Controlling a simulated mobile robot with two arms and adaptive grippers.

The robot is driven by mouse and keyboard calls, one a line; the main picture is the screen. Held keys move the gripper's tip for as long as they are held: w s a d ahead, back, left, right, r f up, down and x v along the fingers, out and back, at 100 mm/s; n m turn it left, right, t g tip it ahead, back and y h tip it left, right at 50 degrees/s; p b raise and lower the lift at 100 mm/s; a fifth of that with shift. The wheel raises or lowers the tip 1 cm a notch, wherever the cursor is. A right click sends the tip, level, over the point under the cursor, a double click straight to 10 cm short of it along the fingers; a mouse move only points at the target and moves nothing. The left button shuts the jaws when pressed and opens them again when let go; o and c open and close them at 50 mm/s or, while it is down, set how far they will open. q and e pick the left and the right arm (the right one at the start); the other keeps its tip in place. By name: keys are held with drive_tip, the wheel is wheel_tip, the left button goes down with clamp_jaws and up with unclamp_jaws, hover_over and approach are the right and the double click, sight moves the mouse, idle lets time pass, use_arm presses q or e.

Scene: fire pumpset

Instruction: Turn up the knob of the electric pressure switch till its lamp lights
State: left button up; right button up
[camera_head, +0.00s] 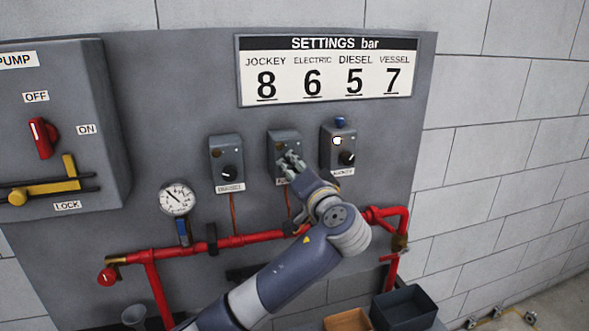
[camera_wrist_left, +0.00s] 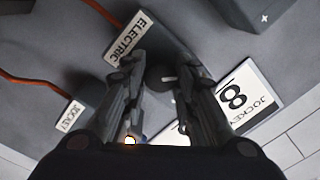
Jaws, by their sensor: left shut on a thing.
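The electric pressure switch (camera_head: 283,138) is the middle of three small grey boxes on the panel. Its ELECTRIC label (camera_wrist_left: 128,40) reads clearly in the left wrist view. My left gripper (camera_head: 289,164) is at the front of this box, its fingers on either side of the dark round knob (camera_wrist_left: 161,76) and shut on it. The knob has a pale pointer mark. In the head view the fingers hide the knob. The electric switch's lamp (camera_head: 277,150) looks dark brown and unlit. My right gripper is not in view.
The jockey switch (camera_head: 327,161) is close on the right, with a lit white lamp (camera_head: 337,141). The diesel switch (camera_head: 222,172) is on the left. The settings board (camera_head: 330,70) lists electric 6. Red pipes (camera_head: 240,240) and a gauge (camera_head: 177,199) lie below.

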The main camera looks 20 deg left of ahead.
use_arm(q)
drive_tip(key=o, duration=1.1)
drive_tip(key=v, duration=1.2)
